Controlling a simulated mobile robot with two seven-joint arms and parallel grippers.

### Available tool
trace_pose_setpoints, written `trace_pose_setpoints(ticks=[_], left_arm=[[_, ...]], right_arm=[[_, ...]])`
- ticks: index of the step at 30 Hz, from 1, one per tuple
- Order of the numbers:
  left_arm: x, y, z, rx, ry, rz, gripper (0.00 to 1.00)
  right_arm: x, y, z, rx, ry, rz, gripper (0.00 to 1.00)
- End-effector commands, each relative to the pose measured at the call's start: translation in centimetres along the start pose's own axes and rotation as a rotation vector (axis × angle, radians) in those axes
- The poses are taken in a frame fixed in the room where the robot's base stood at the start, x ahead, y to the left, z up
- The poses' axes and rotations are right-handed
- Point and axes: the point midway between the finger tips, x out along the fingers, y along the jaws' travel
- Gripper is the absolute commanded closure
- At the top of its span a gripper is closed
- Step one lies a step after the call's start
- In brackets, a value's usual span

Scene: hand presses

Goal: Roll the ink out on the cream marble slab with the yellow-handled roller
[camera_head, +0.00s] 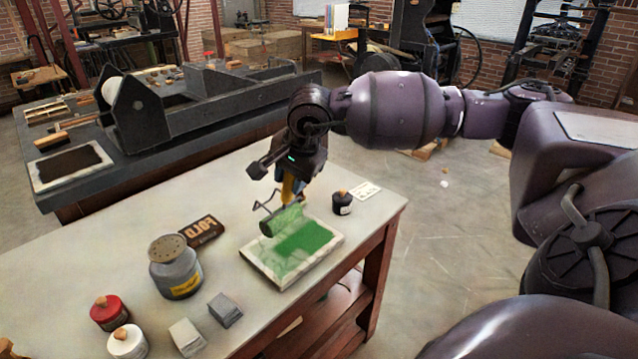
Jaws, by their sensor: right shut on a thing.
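The cream marble slab (259,268) lies near the right end of the pale worktable. A patch of green ink (306,238) covers part of its top, with thinner green streaks toward the front. The yellow-handled roller (288,190) is in my right gripper (287,172), which is shut on its yellow handle. The roller's green-coated drum is low over the slab's back left part. I cannot tell for sure whether the drum touches the slab. My left gripper is not in view.
A dark ink jar (342,204) and a small white card (367,191) stand right of the slab. A black press bed stands behind.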

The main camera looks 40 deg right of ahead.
Motion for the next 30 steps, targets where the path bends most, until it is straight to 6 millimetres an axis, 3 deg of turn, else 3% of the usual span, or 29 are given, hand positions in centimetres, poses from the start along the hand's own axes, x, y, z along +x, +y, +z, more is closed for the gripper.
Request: trace_pose_setpoints(ticks=[4, 10, 16, 30], left_arm=[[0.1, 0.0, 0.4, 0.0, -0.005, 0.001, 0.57], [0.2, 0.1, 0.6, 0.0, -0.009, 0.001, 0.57], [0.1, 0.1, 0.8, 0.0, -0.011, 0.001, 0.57], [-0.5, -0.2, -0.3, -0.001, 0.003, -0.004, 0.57]], right_arm=[[0.9, -3.3, 2.2, -0.018, -0.008, -0.005, 0.87], [2.6, -5.4, 3.8, -0.006, -0.003, 0.0, 0.87], [4.3, -4.6, 2.7, 0.057, 0.02, 0.006, 0.87], [3.0, -1.9, 2.8, 0.08, 0.03, 0.005, 0.87]])
